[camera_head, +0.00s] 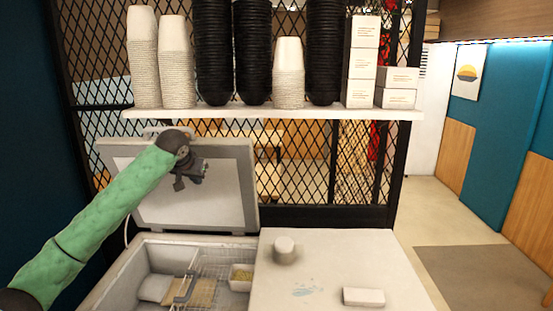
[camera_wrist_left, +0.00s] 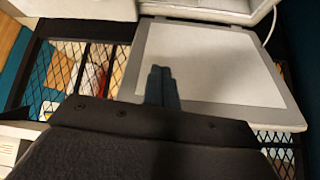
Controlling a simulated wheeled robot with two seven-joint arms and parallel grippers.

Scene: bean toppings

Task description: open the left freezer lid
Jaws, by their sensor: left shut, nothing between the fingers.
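The left freezer lid (camera_head: 232,185) stands raised, close to upright, behind the open left half of the freezer in the head view. Its pale inner panel and grey rim show. The lid also shows in the left wrist view (camera_wrist_left: 215,60). My left gripper (camera_head: 183,184) is in front of the upper part of the lid, with its fingers shut and empty. Its fingertips show in the left wrist view (camera_wrist_left: 161,70), over the lid panel. I cannot tell whether they touch it. The right gripper is not in view.
The open freezer compartment (camera_head: 118,275) holds a wire basket (camera_head: 210,268), bags and a small tub (camera_head: 241,277). A shelf (camera_head: 270,114) with stacked cups hangs above.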

